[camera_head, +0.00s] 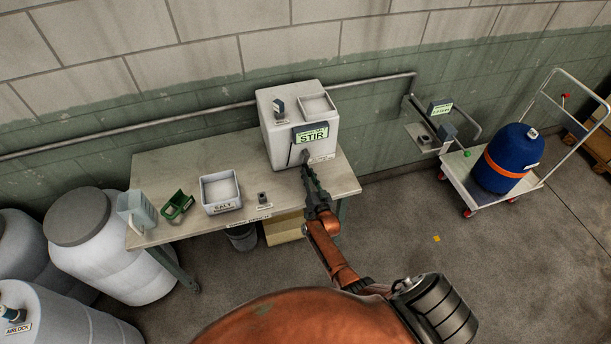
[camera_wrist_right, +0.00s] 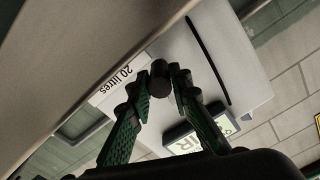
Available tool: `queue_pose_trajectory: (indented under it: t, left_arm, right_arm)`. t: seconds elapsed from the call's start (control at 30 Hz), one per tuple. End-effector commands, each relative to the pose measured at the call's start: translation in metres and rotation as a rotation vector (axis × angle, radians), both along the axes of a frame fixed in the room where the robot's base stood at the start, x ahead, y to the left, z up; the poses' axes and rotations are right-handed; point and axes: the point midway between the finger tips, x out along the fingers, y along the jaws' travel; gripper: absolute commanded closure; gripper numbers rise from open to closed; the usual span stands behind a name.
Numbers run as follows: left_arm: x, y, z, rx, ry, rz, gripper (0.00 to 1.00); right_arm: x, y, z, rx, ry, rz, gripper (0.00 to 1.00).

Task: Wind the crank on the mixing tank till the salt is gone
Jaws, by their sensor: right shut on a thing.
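The mixing tank (camera_head: 285,142) is a white box on the bench against the wall. Its green display (camera_head: 311,135) reads STIR, with smaller text above that I cannot read. The top has a square opening (camera_head: 317,105) with a pale inside; I cannot tell how much salt is in it. My right gripper (camera_head: 306,163) reaches the tank's front face. In the right wrist view its green fingers (camera_wrist_right: 160,82) are closed around the dark round crank knob (camera_wrist_right: 160,68), beside the "20 litres" label (camera_wrist_right: 115,85). The left gripper is not in view.
On the bench (camera_head: 165,170) stand a white SALT tub (camera_head: 221,206) with white contents, a green holder (camera_head: 177,207) and a grey-green container (camera_head: 137,211). White drums (camera_head: 100,255) crowd the left. A trolley (camera_head: 475,190) with a blue drum (camera_head: 504,160) stands right. The floor between is mostly clear.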

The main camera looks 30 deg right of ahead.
Motion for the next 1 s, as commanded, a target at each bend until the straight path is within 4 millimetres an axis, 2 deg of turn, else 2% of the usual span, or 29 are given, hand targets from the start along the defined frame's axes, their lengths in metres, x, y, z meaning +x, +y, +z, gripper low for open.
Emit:
queue_pose_trajectory:
  t: [0.4,1.0]
  left_arm:
    - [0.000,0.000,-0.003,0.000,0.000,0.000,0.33]
    - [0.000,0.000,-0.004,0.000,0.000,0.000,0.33]
  right_arm:
    - [-0.004,-0.012,-0.004,-0.200,0.052,-0.001,1.00]
    - [-0.004,-0.014,-0.003,-0.235,0.059,-0.001,1.00]
